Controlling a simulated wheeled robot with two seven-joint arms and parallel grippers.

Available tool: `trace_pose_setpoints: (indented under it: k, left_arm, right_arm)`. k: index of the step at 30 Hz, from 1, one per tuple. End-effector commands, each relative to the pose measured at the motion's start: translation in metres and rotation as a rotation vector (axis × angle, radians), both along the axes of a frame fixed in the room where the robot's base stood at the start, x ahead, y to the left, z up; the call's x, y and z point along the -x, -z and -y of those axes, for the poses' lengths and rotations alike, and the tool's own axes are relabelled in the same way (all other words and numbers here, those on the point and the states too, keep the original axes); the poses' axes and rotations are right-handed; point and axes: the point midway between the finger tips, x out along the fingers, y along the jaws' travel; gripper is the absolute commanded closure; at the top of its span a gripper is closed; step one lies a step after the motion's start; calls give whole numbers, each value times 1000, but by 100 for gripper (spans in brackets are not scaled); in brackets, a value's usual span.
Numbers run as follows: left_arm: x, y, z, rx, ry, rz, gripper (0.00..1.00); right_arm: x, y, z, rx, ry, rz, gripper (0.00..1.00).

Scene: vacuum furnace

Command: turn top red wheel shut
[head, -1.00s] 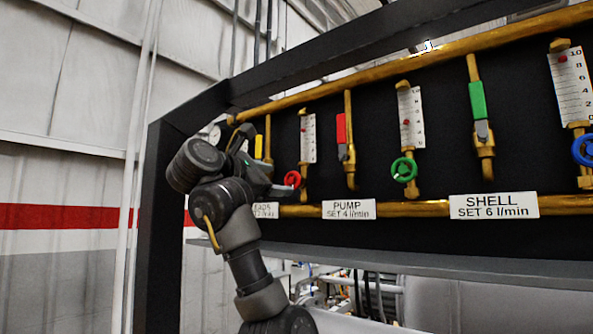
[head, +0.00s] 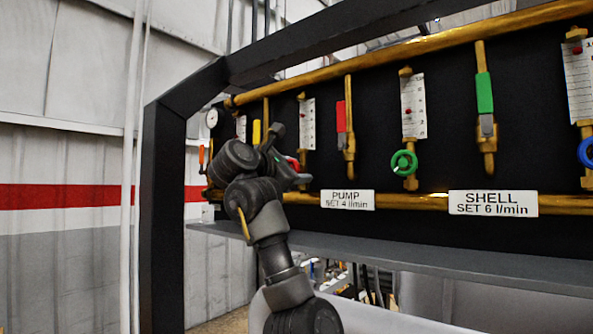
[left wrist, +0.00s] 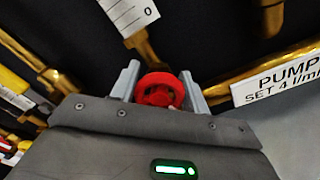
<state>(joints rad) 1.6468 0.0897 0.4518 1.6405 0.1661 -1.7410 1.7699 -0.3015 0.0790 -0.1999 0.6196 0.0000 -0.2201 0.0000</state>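The red wheel (left wrist: 160,90) sits between the two grey fingers of my left gripper (left wrist: 159,84) in the left wrist view. The fingers are spread, one on each side of the rim, and very close to it; contact is not clear. In the head view my left gripper (head: 300,180) is at the red wheel (head: 292,162), which is mostly hidden behind it. The wheel is on a brass pipe below a white scale (head: 308,124), left of the PUMP label (head: 347,200). My right gripper is not in view.
A green wheel (head: 404,163) and a blue wheel (head: 586,151) are farther right. Red (head: 341,116), yellow (head: 256,133) and green (head: 484,92) lever handles hang close by. A brass pipe (head: 420,202) and a dark frame ledge (head: 400,262) run below.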

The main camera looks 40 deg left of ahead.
Motion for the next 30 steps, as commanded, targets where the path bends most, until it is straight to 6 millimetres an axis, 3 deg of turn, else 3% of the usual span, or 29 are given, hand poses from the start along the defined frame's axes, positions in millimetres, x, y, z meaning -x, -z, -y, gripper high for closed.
trace_pose_setpoints:
  k: [1, 6, 17, 30]
  left_arm:
    - [0, 0, 0, 0, 0, 0, 61]
    - [0, 0, 0, 0, 0, 0, 80]
    - [1, 3, -1, -76, 0, -3, 80]
    - [1, 5, -1, -445, -1, -12, 80]
  right_arm:
    - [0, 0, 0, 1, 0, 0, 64]
    - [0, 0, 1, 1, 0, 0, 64]
    - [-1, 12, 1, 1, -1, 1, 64]
    - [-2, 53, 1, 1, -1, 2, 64]
